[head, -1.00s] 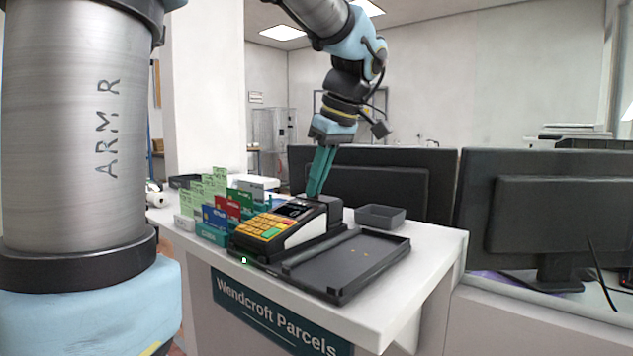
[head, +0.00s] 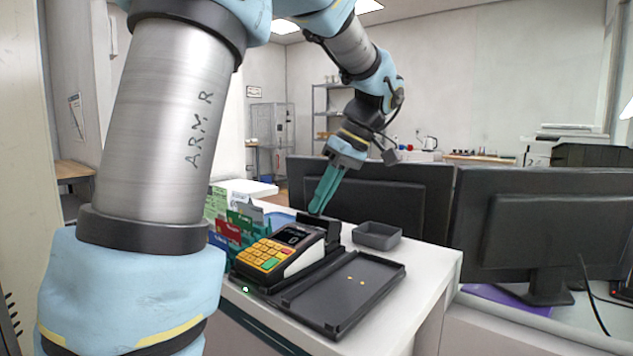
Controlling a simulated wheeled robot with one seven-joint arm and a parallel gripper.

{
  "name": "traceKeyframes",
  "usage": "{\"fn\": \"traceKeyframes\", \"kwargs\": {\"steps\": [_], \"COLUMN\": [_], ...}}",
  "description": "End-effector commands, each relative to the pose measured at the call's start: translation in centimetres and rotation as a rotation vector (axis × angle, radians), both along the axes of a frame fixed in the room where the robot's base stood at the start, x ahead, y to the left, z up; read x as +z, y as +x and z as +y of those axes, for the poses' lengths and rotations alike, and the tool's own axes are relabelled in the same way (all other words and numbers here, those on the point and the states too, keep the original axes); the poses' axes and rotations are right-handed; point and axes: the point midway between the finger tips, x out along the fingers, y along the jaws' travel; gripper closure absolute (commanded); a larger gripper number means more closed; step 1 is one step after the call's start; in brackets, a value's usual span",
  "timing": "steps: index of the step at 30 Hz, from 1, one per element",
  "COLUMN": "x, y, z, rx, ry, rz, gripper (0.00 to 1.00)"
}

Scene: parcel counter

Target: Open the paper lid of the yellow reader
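The yellow reader (head: 285,253) stands on the white counter, with yellow keys, a small dark screen and a pale side. Its dark rear part (head: 318,228), where the paper lid appears to be, shows only partly; I cannot make out whether the lid is open. My gripper (head: 316,211) has teal fingers pointing down at the rear of the reader. The fingertips look close together, at or just above the rear part. I cannot tell whether they touch it or whether they are fully shut.
A black tray (head: 382,273) with small yellow bits lies right of the reader. A small dark bin (head: 377,236) stands behind it. Card racks (head: 232,228) stand to the left. Monitors (head: 420,195) rise behind the counter. The counter's right end (head: 436,262) is clear.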

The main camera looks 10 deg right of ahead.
Motion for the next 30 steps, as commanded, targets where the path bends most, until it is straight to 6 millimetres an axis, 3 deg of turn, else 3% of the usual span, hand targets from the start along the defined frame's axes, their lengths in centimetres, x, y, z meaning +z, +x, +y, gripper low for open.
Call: {"fn": "traceKeyframes", "kwargs": {"steps": [1, 9, 30], "x": [1.2, 1.4, -0.4], "y": [0.3, 1.6, 4.4], "z": [-0.4, -1.7, -4.7], "rx": [-0.001, 0.000, 0.001], "ry": [0.037, 0.225, 0.659], "rz": [0.036, 0.211, 0.618], "gripper": [1.00, 1.00, 1.00]}}
